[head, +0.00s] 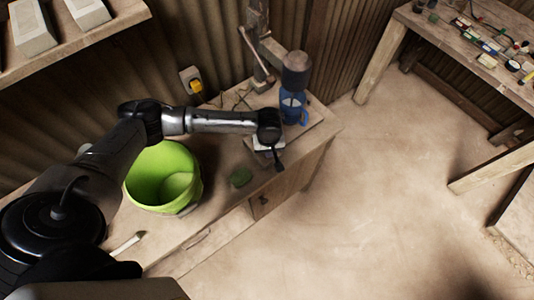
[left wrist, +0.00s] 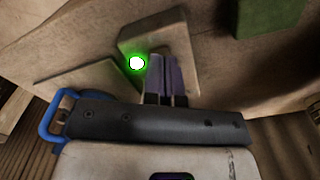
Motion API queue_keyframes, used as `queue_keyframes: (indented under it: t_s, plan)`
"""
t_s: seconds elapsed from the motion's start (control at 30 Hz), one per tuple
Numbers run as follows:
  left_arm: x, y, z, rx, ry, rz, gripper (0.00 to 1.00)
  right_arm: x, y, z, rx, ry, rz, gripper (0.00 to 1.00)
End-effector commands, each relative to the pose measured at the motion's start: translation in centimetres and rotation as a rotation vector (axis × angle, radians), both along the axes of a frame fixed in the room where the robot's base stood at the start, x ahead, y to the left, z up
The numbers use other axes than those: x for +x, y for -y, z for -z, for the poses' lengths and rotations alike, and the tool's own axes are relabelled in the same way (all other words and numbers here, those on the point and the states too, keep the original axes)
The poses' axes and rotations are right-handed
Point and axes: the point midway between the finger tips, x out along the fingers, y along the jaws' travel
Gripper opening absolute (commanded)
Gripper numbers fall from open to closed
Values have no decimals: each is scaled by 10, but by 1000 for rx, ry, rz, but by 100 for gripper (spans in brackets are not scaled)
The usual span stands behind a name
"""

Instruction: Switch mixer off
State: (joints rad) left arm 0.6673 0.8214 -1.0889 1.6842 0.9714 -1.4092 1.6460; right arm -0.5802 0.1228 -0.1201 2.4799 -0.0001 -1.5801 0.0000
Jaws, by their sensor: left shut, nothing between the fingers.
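A blue device with a dark top (head: 292,105), possibly the mixer, stands behind the gripper. A blue handle (left wrist: 55,118) shows at left in the wrist view. My right gripper is out of view.
A lime green bucket (head: 165,175) stands on the bench beneath my left arm. A green sponge-like block (head: 240,177) lies between bucket and gripper. A yellow plug (head: 196,86) is on the wall. Another table (head: 420,22) stands at upper right; the floor between is clear.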

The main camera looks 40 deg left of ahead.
Motion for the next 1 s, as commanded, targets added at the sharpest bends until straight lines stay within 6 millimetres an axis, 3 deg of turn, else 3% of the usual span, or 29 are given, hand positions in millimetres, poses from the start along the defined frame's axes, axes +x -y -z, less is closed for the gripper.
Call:
queue_keyframes:
  t_s: [1.0]
  plan:
    - [0,0,15,1,-1,1,0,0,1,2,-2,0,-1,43]
